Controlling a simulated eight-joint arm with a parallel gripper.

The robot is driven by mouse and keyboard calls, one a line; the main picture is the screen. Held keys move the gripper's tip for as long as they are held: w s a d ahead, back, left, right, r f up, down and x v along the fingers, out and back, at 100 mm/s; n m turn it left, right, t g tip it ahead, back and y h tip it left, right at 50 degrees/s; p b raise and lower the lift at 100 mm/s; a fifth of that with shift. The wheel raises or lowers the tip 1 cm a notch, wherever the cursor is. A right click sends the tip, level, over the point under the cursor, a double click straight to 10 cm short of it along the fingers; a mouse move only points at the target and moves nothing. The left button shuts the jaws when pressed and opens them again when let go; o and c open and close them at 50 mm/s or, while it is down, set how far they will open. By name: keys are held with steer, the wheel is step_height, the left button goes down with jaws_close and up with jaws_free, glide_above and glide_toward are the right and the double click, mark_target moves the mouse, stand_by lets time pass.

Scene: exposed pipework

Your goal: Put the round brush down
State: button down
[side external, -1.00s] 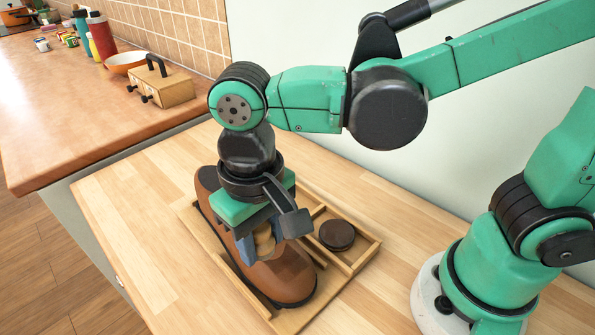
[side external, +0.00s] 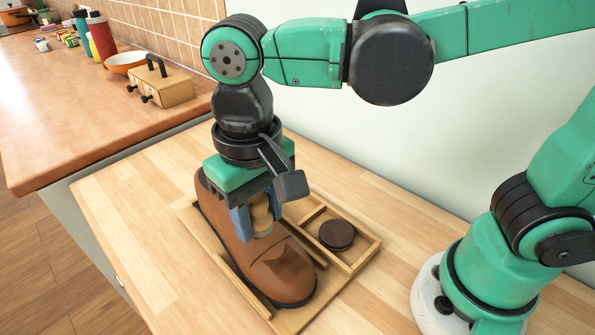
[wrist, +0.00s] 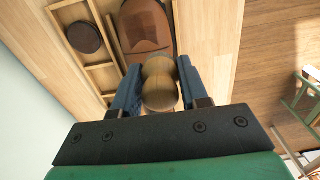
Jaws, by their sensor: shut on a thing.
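My gripper (side external: 259,220) is shut on the round brush (side external: 262,213), whose rounded wooden handle shows between the blue fingers. The brush handle also shows between the fingers in the wrist view (wrist: 159,85); its lower end is hidden. A brown leather shoe (side external: 277,270) with a dark sole lies below and behind the fingers in the side view. It shows beyond the brush in the wrist view (wrist: 145,25). I cannot tell whether the brush touches the shoe.
The shoe sits in a wooden tray (side external: 349,268) with side compartments. A dark round tin (side external: 337,235) lies in one compartment. Bare tabletop (side external: 140,225) lies left of the tray. A wooden box (side external: 163,87), a bowl (side external: 126,63) and bottles stand on the far counter.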

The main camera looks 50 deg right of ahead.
steer(key=w+d+r+m, duration=0.4)
steer(key=w+d+m, duration=0.1)
steer(key=w+d, duration=0.15)
step_height(320, 180, up, 2)
steer(key=m, duration=0.3)
glide_above(295, 207)
step_height(295, 207, down, 19)
steer(key=shift+f, duration=0.1)
steer(key=c, duration=0.7)
jaws_free()
steer(key=shift+f, duration=0.15)
step_height(295, 207, up, 12)
steer(key=s+n+t, duration=0.1)
steer(key=n+t, duration=0.1)
steer(key=n, duration=0.1)
steer(key=s+d+n+t, duration=0.1)
steer(key=s+n+t, duration=0.1)
steer(key=s+d+n+t, duration=0.1)
steer(key=n+t, duration=0.2)
steer(key=shift+s+r+n, duration=0.3)
